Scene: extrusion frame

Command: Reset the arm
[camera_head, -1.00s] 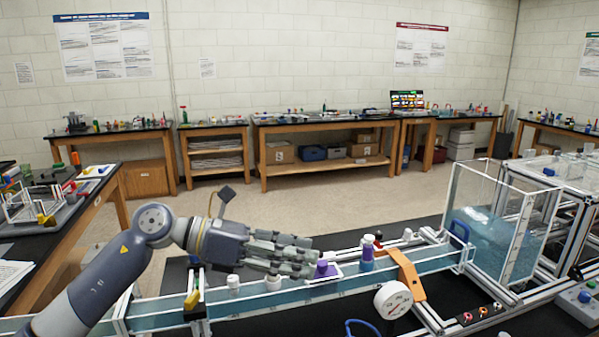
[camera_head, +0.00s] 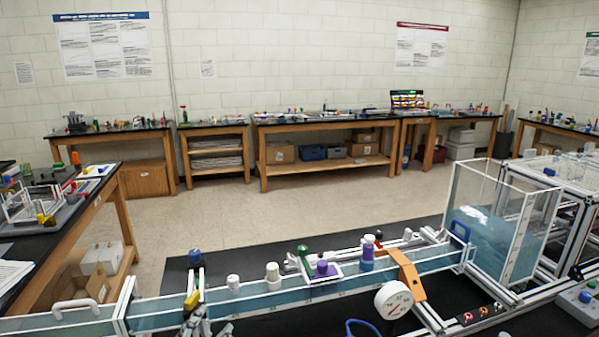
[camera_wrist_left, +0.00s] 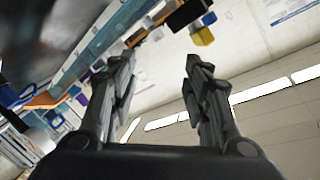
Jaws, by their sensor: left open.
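My left gripper (camera_head: 207,327) shows only in part at the bottom edge of the head view, in front of the water channel. In the left wrist view my left gripper (camera_wrist_left: 160,75) has its two fingers spread apart with nothing between them. The rest of my left arm is out of the head view. My right gripper is in neither view.
A long water channel (camera_head: 262,299) runs to a clear tank (camera_head: 518,225) at the right. A side bench (camera_head: 75,222) stands left; the floor behind is clear.

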